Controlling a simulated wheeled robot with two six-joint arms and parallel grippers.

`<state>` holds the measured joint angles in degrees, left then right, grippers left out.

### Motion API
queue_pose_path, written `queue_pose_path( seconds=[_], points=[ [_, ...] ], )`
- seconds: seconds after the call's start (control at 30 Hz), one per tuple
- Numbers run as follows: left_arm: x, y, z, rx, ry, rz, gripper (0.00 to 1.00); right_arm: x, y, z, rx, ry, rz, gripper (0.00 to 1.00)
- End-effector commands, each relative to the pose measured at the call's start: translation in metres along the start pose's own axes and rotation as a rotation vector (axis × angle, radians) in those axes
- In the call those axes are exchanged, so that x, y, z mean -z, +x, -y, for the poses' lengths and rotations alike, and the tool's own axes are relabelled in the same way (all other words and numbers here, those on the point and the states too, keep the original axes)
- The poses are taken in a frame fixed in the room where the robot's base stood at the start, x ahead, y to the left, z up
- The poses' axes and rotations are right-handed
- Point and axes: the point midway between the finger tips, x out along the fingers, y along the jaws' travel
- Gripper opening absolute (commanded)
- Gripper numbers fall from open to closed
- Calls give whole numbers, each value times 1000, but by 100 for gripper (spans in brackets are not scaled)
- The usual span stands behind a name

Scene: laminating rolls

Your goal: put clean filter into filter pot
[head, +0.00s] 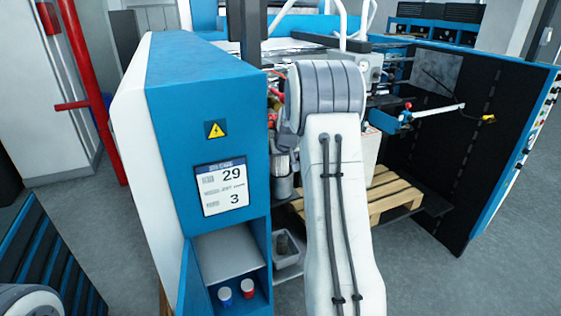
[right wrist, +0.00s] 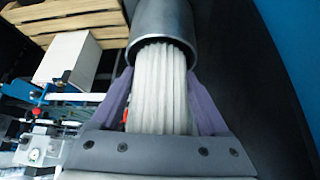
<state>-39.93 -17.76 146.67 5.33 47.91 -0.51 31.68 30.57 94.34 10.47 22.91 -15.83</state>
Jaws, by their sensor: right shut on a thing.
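The clean filter is a white pleated cylinder (right wrist: 163,98) in the right wrist view. My right gripper (right wrist: 157,76) is shut on it, with a purple-grey finger on each side. The filter pot is a grey metal cylinder (right wrist: 165,22) with its open mouth toward the gripper. The filter's far end is at the mouth and appears to be partly inside; its depth is hidden. In the head view, the filter (head: 281,163) stands above the dark pot (head: 283,187), just left of my right arm, which hides most of the gripper. My left gripper is out of view.
A blue cabinet (head: 180,120) stands close to the left of the pot. A grey tray (head: 289,262) with a dark cylinder in it is below. A wooden pallet (head: 392,197) lies behind my right arm. A black panel (head: 425,150) stands at the right.

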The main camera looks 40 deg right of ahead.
Motion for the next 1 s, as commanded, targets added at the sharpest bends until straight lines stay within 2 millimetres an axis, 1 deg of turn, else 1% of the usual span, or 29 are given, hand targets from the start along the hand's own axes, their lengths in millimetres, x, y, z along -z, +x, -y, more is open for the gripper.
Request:
queue_pose_path(
  seconds=[0.37,0.5,0.53,0.57,0.77,0.9,0.93,1.0],
  points=[
    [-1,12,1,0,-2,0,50,-7,11,0,0,0,1,13],
    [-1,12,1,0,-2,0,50,-9,12,0,0,0,5,13],
    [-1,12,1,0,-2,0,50,-10,12,0,1,1,7,90],
    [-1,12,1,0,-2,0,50,-10,12,0,1,1,8,100],
    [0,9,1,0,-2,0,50,-10,11,0,1,0,13,100],
    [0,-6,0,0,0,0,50,-2,-2,0,1,1,14,100],
    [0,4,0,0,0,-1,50,-5,-2,0,1,1,10,100],
    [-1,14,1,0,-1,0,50,-5,-15,0,1,0,5,100]
  ],
)
